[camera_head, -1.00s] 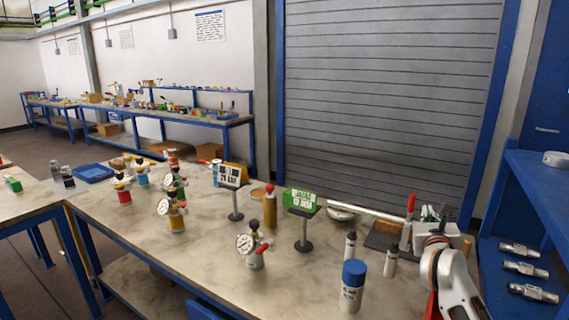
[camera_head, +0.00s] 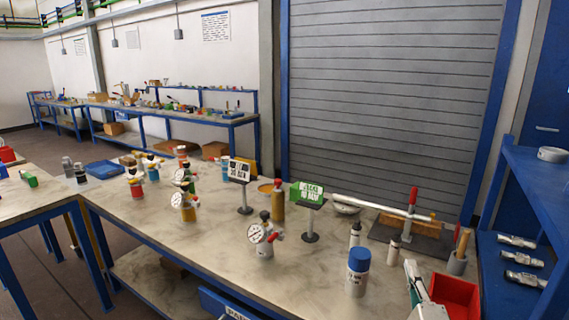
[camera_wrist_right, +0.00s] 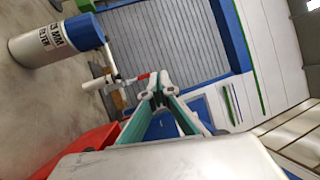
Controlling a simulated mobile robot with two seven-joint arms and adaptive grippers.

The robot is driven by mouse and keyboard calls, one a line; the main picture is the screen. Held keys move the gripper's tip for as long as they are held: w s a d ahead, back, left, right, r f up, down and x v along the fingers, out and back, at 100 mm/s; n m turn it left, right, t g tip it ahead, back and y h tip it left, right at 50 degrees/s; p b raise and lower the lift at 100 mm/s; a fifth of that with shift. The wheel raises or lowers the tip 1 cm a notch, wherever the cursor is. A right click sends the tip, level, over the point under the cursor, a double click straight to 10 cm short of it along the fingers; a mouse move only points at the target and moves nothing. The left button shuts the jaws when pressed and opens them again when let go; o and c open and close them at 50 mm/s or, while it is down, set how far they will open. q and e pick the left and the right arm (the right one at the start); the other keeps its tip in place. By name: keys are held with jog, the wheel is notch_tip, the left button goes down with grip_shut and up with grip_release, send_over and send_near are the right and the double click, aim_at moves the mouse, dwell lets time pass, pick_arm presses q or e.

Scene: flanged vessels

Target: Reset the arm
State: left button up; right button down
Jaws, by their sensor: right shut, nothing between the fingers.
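My right gripper (camera_head: 410,266) shows at the bottom right of the head view, beside a red bin (camera_head: 455,295) and to the right of a white canister with a blue cap (camera_head: 358,272). In the right wrist view its teal-padded fingers (camera_wrist_right: 158,84) meet at the tips with nothing between them. The canister lies at the top left of that view, apart from the fingers. My left gripper is not in view.
The bench (camera_head: 215,245) carries several gauge-topped vessels, such as a white one (camera_head: 265,240), and sign stands (camera_head: 310,220). A clamp fixture with a red handle (camera_head: 412,205) stands at the back right. A blue shelf (camera_head: 530,210) is at the far right.

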jog(key=s+a+f+n+g+y, duration=0.2)
jog(key=s+a+f+n+y, duration=0.1)
jog(key=s+a+f+n, duration=0.35)
jog(key=s+a+f+n+g+y, duration=0.35)
jog(key=s+f+n, duration=0.25)
jog(key=f+n, duration=0.3)
jog(key=s+f+n+g+h, duration=0.2)
jog(key=s+f+n+g, duration=0.2)
jog(key=s+f+n, duration=0.4)
jog(key=s+f, duration=0.7)
jog(key=shift+a+f+g, duration=0.3)
jog(key=shift+f+g, duration=0.05)
jog(key=shift+s, duration=0.1)
jog(key=shift+d, duration=0.15)
